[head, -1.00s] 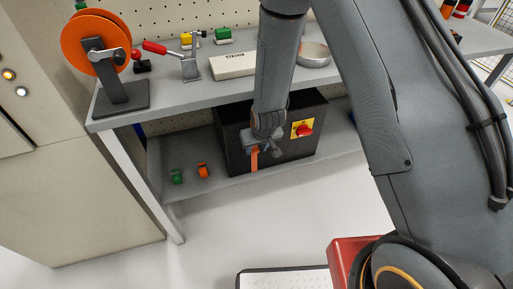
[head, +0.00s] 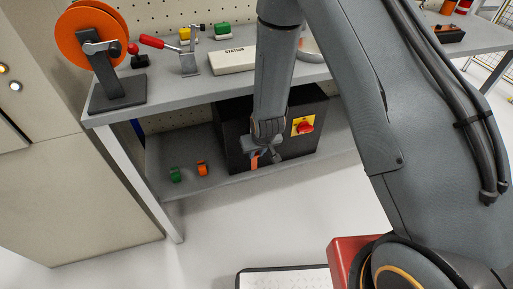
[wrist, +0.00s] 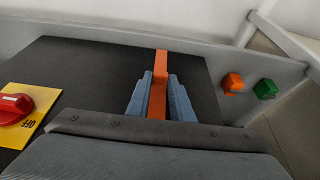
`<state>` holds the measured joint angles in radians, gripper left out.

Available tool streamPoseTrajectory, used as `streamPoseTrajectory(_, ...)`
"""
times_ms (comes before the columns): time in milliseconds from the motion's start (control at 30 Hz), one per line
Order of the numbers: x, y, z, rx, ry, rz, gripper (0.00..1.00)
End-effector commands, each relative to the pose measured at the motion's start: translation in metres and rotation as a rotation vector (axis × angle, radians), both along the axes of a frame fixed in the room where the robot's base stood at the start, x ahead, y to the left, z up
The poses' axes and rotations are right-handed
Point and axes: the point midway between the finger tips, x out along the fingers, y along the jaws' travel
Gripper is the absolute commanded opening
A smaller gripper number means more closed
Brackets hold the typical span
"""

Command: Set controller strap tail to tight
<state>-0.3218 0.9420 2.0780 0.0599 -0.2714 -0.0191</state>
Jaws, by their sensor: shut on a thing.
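The controller is a black box (head: 233,155) on the lower shelf, with a red rotary switch (head: 306,127) on a yellow plate. An orange strap tail (head: 255,161) shows at its front. In the wrist view the strap tail (wrist: 161,62) runs between the two blue-grey fingers and sticks out beyond them. My gripper (head: 263,154) is in front of the box and shut on the strap tail; it also shows in the wrist view (wrist: 159,88). The strap's rest is hidden behind my gripper.
A green clip-like part (head: 175,175) and an orange one (head: 202,168) lie on the lower shelf (head: 222,184), left of the box. The workbench top (head: 166,92) overhangs it, carrying an orange spool (head: 91,35), a toggle clamp (head: 188,62) and a white station block (head: 232,60).

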Motion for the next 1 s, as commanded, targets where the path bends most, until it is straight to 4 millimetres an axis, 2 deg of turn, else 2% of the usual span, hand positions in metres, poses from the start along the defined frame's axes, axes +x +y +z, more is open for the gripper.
streamPoseTrajectory(33,0.0,0.0,-0.015,-0.001,0.003,0.001,0.0)
streamPoseTrajectory(100,0.0,0.0,-0.023,-0.001,0.001,0.001,0.0)
streamPoseTrajectory(400,-0.001,0.0,-0.025,-0.001,0.003,0.001,0.0)
streamPoseTrajectory(433,-0.001,0.0,-0.025,-0.001,0.003,0.001,0.23)
streamPoseTrajectory(533,-0.001,0.0,-0.025,-0.001,0.003,0.001,0.39)
streamPoseTrajectory(833,-0.001,0.0,-0.022,0.0,0.001,0.0,0.39)
streamPoseTrajectory(1000,-0.005,-0.001,-0.008,0.0,-0.001,0.0,0.39)
